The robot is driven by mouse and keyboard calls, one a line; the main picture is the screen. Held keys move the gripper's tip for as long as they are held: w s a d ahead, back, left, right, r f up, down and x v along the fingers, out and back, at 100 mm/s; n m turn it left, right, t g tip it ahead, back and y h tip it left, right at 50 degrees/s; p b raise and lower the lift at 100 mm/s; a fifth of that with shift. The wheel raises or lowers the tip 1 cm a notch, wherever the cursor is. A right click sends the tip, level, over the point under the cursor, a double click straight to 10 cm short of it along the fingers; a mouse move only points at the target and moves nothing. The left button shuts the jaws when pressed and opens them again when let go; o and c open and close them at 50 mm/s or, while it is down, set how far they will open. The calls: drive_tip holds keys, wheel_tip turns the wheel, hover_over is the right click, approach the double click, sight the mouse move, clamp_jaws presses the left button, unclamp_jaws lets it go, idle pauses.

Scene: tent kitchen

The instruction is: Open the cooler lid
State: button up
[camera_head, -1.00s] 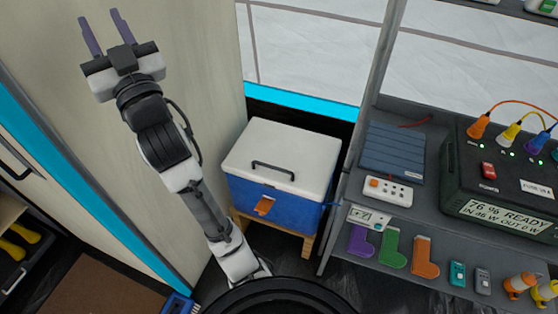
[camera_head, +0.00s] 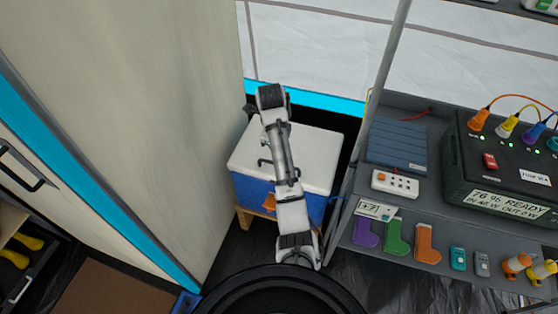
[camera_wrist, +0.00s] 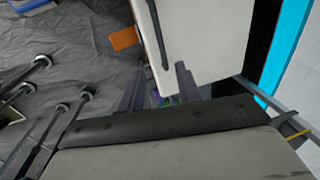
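The cooler stands low in the gap between the pale panel and the shelf unit. Its white lid (camera_head: 318,152) is down on the blue body (camera_head: 316,205). In the wrist view, the lid (camera_wrist: 215,40), handle (camera_wrist: 158,35) and latch (camera_wrist: 124,38) lie beyond my gripper (camera_wrist: 160,70). Its two purple-grey fingers are apart and empty. The handle's near end shows between the fingertips; I cannot tell the depth between them. The fingers are hidden in the head view.
The shelf unit (camera_head: 440,215) on the right holds a power station (camera_head: 505,155), a blue panel (camera_head: 395,148), a power strip (camera_head: 395,184) and several coloured socks. A tall pale panel (camera_head: 175,120) closes in the left side. Dark floor shows in front of the cooler.

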drive_tip(key=f, duration=0.4)
drive_tip(key=w+f+p, duration=0.1)
drive_tip(key=f, duration=0.3)
drive_tip(key=w+f, duration=0.1)
drive_tip(key=f, duration=0.4)
drive_tip(key=shift+w+d+p, duration=0.25)
drive_tip(key=shift+d+p, duration=0.05)
drive_tip(key=shift+d, duration=0.05)
clamp_jaws()
